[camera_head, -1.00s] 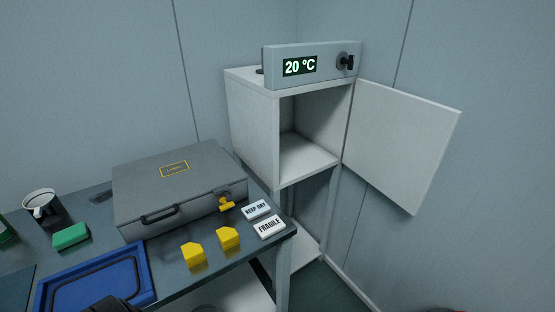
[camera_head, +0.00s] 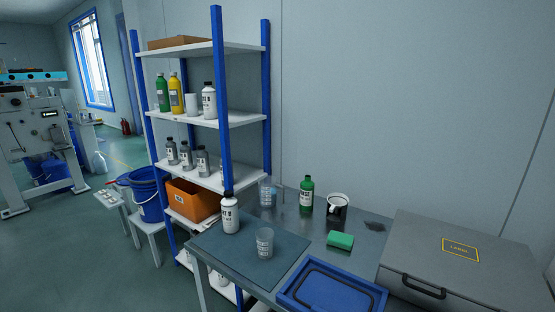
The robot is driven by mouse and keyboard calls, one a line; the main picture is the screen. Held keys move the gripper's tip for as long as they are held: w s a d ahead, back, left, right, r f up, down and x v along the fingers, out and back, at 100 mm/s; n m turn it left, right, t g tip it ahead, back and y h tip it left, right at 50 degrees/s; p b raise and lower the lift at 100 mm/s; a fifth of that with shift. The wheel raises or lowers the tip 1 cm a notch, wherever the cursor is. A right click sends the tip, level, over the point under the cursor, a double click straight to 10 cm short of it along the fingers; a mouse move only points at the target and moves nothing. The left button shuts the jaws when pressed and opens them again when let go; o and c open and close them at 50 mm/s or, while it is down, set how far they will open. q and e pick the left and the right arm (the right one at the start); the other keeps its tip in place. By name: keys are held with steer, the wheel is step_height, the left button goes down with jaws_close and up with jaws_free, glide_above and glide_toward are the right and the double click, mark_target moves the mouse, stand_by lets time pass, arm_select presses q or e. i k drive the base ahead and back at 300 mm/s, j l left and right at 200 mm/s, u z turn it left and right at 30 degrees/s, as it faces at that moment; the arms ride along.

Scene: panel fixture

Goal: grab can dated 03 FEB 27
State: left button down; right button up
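No date reading 03 FEB 27 can be made out on any container. Small grey containers with dark caps and white labels (camera_head: 203,161) stand in a row on the middle shelf of the blue-post rack (camera_head: 235,120). Their labels are too small to read, and a post partly hides another container beside them. A white bottle with a black cap (camera_head: 208,101) stands on the shelf above. A similar white bottle (camera_head: 231,214) stands on the table. Neither of my grippers is in view.
The table holds a dark mat (camera_head: 280,250), a clear cup (camera_head: 264,243), a green bottle (camera_head: 306,197), a mug (camera_head: 337,207), a green sponge (camera_head: 340,241), a blue tray (camera_head: 330,290) and a grey case (camera_head: 470,265). An orange bin (camera_head: 193,200) sits low in the rack.

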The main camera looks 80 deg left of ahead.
mark_target(202, 156)
steer(key=u, duration=3.35)
steer(key=i+z, duration=0.1)
steer(key=z, duration=0.3)
steer(key=j+z, duration=0.15)
steer(key=z, duration=0.2)
steer(key=i+j+z, duration=0.1)
steer(key=z, duration=0.3)
steer(key=j+z, duration=0.2)
steer(key=z, duration=0.15)
steer(key=i, duration=0.05)
